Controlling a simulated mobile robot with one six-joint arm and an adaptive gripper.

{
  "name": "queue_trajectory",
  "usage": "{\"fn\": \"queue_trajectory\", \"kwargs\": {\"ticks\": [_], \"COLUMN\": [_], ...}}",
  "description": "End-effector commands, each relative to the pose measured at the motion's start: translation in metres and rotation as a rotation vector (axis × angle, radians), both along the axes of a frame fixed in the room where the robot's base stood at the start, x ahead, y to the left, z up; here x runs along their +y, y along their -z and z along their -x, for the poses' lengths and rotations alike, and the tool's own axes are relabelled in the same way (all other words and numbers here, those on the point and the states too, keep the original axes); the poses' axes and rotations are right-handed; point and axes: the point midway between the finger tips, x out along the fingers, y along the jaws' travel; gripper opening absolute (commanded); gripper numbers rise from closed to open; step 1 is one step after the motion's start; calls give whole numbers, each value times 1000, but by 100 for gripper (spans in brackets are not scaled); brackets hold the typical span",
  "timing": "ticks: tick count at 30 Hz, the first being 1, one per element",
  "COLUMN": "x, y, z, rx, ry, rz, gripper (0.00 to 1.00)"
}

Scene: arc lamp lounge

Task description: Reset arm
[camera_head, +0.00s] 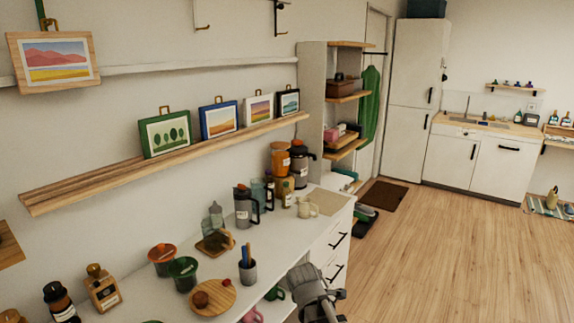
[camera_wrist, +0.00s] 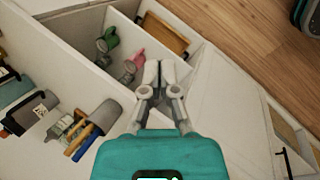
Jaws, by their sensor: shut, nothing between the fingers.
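My gripper (camera_wrist: 160,72) is in the middle of the wrist view, with its two fingers together and nothing between them. It hangs by the front edge of the white counter (camera_wrist: 45,160), over an open shelf compartment. In the head view my gripper and wrist show at the lower middle (camera_head: 318,303), in front of the counter. A pink mug (camera_wrist: 133,66) and a green mug (camera_wrist: 108,40) stand in the compartment, beyond the fingertips and to their left. They are apart from the fingers.
A grey cup with utensils (camera_head: 247,270) and a round wooden board (camera_head: 212,298) stand on the counter near my arm. A wall shelf with small framed pictures (camera_head: 165,133) runs above. White drawers (camera_head: 333,250) lie beyond my gripper.

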Motion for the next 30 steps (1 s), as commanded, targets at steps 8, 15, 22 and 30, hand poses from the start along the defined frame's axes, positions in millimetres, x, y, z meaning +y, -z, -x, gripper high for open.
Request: {"fn": "queue_trajectory", "kwargs": {"ticks": [8,15,22,30], "x": [-42,-71,-92,-102], "y": [3,3,2,1], "z": [34,64,91,106], "rx": [60,111,158,183], "ry": [475,891,1263,1479], "rz": [-180,-300,-376,-407], "gripper": [0,0,0,0]}}
